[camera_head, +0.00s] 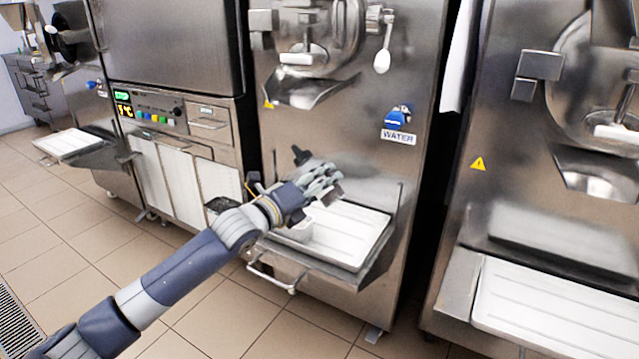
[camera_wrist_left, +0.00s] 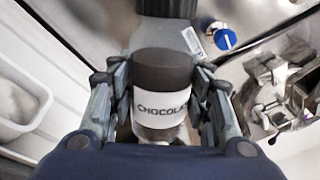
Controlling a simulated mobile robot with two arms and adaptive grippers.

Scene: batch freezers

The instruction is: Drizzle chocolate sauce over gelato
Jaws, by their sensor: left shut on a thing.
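My left gripper (camera_head: 322,185) reaches over the tray shelf of the middle freezer in the head view. In the left wrist view its fingers (camera_wrist_left: 162,100) are shut on the chocolate sauce bottle (camera_wrist_left: 162,105), which has a dark top and a white label reading "CHOCOLA". The fingers press on both sides of it. In the head view the bottle is mostly hidden by the hand. A pale tub (camera_head: 296,232) stands on the tray below the hand. A white tub with pale content (camera_wrist_left: 18,105) shows at the left of the wrist view; its content may be gelato.
The white tray (camera_head: 350,238) lies on the middle freezer's shelf, with a metal bar (camera_head: 275,282) in front. Another freezer with a white tray (camera_head: 560,305) stands right. Tiled floor is clear at left.

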